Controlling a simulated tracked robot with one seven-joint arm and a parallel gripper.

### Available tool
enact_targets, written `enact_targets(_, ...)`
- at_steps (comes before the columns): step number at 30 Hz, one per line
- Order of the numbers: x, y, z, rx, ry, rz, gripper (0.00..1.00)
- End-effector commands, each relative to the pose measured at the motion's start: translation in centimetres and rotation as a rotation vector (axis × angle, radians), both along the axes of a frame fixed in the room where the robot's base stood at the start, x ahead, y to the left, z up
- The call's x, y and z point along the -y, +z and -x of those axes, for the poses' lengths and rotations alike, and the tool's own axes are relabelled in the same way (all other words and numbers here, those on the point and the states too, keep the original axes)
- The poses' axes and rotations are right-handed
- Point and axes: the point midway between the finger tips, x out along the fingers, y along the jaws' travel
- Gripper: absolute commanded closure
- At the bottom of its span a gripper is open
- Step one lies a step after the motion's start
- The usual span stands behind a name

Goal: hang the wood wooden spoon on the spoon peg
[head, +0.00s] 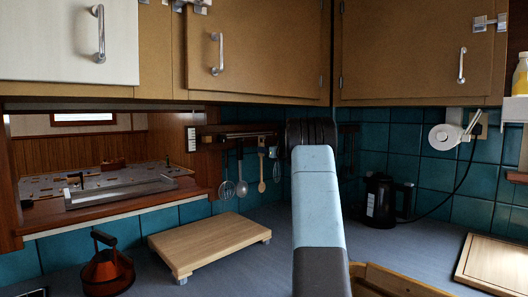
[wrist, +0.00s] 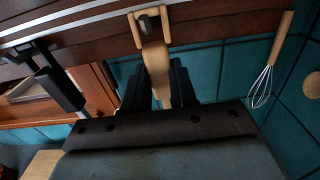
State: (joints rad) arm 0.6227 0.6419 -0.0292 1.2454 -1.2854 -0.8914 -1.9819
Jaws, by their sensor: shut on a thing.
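A pale wooden spoon (wrist: 155,65) is in my gripper (wrist: 160,92); in the wrist view its handle runs up from between the two dark fingers. The handle ends in a square wooden loop (wrist: 133,30). I cannot tell how deep the peg sits in the loop. The spoon's bowl is hidden behind my gripper.
A whisk (wrist: 262,85) hangs to the right in the wrist view. A wooden board (head: 210,240), a copper kettle (head: 107,270) and a black electric kettle (head: 380,200) stand on the counter.

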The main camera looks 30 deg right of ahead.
Motion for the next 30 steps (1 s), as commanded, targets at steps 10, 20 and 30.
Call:
enact_targets(10, 0.03, -0.18, 0.01, 0.000, 0.000, 0.000, 0.73)
enact_targets(20, 0.05, -0.17, 0.02, 0.000, -0.001, 0.000, 0.44)
enact_targets(30, 0.25, -0.12, 0.69, 0.000, -0.002, 0.000, 0.44)
